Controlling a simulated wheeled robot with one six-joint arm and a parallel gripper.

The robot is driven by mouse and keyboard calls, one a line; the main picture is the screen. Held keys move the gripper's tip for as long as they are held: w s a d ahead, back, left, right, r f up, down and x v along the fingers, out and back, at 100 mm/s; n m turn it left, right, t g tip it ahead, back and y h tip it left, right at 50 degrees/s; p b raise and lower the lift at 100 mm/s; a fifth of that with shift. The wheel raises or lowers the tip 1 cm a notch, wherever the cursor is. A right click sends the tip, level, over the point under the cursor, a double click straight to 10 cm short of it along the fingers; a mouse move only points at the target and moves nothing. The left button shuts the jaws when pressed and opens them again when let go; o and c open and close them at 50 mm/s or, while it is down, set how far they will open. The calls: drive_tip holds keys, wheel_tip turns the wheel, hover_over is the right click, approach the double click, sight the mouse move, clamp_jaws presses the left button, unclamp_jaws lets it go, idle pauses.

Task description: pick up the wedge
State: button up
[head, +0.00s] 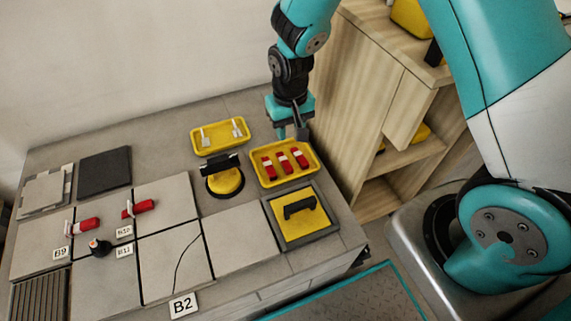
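Red wedges with pale ends (284,162), three of them, lie side by side in a yellow tray (260,178) at the back right of the tiled bench in the head view. My gripper (292,134) points down just above the back edge of this tray. Its fingers look apart with nothing visible between them. It appears clear of the wedges. Two more red wedges lie on the tiles at the left, one near label B9 (87,225) and one near label B10 (144,206), each beside a white clip.
A second yellow tray (194,146) holds white clips. A yellow round tool with a black handle (226,182) stands in front of it. A yellow pad with a black handle (300,226) lies front right. A wooden shelf (355,115) rises close right of my gripper.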

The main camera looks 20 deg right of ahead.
sight(287, 166)
drive_tip(key=f+b, duration=0.4)
drive_tip(key=f, duration=1)
drive_tip(key=shift+a+f, duration=0.1)
drive_tip(key=shift+a, duration=0.1)
drive_tip(key=c, duration=0.6)
